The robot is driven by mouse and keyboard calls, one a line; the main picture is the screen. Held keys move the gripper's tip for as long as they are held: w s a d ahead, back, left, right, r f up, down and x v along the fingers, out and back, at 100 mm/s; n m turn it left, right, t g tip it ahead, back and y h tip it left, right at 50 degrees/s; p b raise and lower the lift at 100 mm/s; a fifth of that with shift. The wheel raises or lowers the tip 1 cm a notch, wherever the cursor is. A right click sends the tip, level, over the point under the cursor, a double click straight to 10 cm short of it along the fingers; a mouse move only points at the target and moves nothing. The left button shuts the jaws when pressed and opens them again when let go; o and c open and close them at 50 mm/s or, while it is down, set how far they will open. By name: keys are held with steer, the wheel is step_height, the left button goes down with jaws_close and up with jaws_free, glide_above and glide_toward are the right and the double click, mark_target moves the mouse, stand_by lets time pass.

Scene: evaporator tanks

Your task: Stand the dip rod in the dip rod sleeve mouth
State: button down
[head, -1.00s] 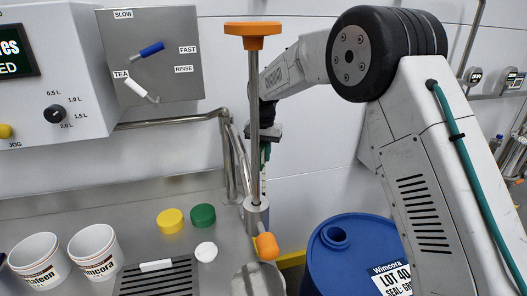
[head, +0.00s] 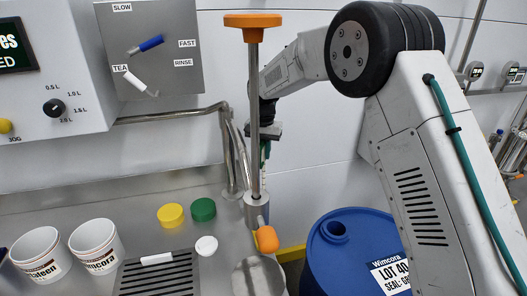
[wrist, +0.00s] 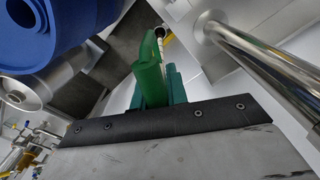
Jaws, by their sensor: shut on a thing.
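My gripper (head: 267,132) is behind a tall steel rod with an orange T-handle, which partly hides it in the head view. In the wrist view my gripper (wrist: 158,88) is shut on a green grip (wrist: 150,72). A thin pale rod (wrist: 166,36) extends beyond the grip; I take this to be the dip rod. In the head view a little of the dip rod (head: 263,158) shows below my gripper, hanging about upright beside the steel rod. Its lower end is hidden. I cannot pick out the dip rod sleeve mouth for certain in either view.
The orange T-handle (head: 252,20) tops the steel rod, which rises from a metal collar (head: 256,209) with an orange knob. A blue drum (head: 365,225) stands right. Bent steel pipes (head: 228,150) stand left of my gripper. Cups (head: 97,246) and caps (head: 171,214) are on the counter.

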mark_target(263, 161)
steer(key=shift+f, duration=0.2)
stand_by(0.4)
steer(key=shift+f, duration=2)
steer(key=c, duration=1.3)
jaws_free()
steer(key=shift+r, duration=0.1)
steer(key=shift+r, duration=2.95)
